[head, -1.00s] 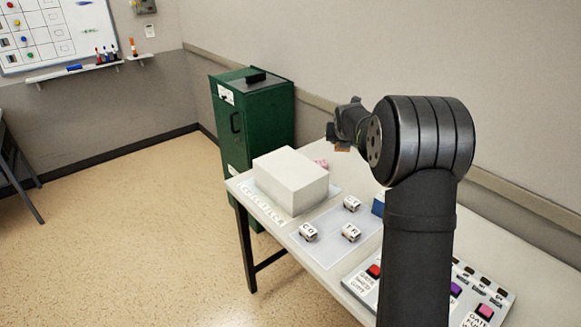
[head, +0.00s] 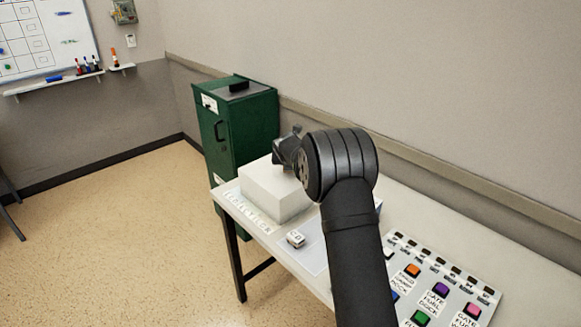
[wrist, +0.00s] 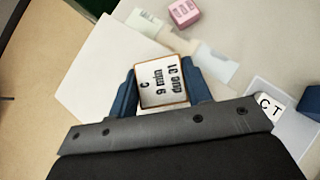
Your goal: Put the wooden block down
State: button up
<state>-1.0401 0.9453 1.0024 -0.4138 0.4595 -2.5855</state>
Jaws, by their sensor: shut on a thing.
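The wooden block (wrist: 160,84) is in my gripper (wrist: 163,76), between its two blue fingers in the wrist view. Its upward face is white with a brown edge and reads "C 9 min due 31". My gripper also shows in the head view (head: 284,152), over the back of a white box (head: 272,193). I cannot make out the block in that view. In the wrist view the pale top of the white box (wrist: 103,72) lies below the block; I cannot tell whether they touch.
A pink block (wrist: 184,12) is on the table past the box. A small lettered block (head: 296,238) sits on a pale mat (head: 312,257). A button panel (head: 450,285) fills the near right. A green cabinet (head: 240,130) stands behind the table's far end.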

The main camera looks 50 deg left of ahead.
jog(key=shift+f, duration=0.8)
jog(key=shift+f, duration=0.1)
jog(key=o, duration=1)
jog(key=shift+s+d+r, duration=0.1)
jog(key=shift+r, duration=0.2)
jog(key=v, duration=1.1)
jog(key=shift+r, duration=0.2)
jog(key=shift+s+d, duration=0.15)
